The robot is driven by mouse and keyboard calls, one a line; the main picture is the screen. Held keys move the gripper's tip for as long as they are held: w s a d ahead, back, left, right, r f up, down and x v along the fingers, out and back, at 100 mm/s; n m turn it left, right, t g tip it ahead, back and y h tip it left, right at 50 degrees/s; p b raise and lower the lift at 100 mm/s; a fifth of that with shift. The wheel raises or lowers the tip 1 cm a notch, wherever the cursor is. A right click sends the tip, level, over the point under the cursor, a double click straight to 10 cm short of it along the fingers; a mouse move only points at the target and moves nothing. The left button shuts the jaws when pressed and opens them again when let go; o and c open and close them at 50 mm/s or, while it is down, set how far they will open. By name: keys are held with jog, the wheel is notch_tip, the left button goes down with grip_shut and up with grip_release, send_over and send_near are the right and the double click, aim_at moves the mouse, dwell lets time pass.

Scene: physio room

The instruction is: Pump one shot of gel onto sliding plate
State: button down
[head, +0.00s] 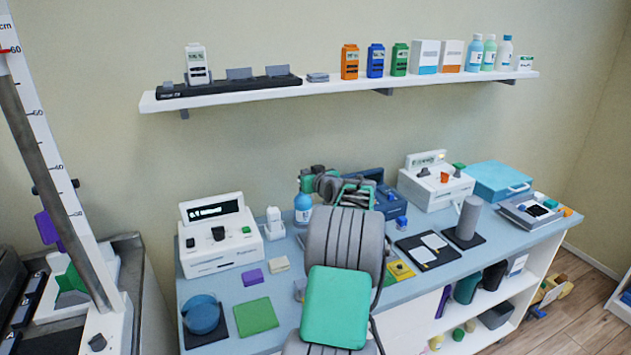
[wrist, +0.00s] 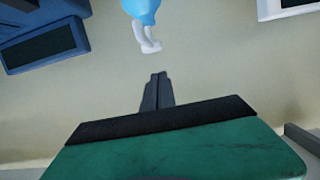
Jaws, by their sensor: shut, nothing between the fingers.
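A blue bottle (head: 303,207) stands at the back of the blue-grey counter. It also shows in the wrist view (wrist: 142,8), upside down at the top edge, with a white pump head and spout (wrist: 147,38). My gripper (head: 311,182) is by the bottle's top, which it partly hides in the head view. In the wrist view my gripper (wrist: 159,78) has its dark fingers together and empty, with a visible gap in the picture between them and the spout. A green square (head: 255,316) and a yellow square (head: 400,270) lie flat on the counter; I cannot tell which is the sliding plate.
A white device (head: 218,258) and a small white dispenser (head: 274,224) stand left of the bottle. A navy device (head: 370,190) stands to its right. A grey cylinder (head: 468,216) is further right. The wall shelf (head: 330,90) runs above. My arm covers the counter's middle.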

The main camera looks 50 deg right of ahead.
jog(key=b+v, duration=0.1)
jog(key=v, duration=0.6)
jog(key=shift+s+a+r, duration=0.2)
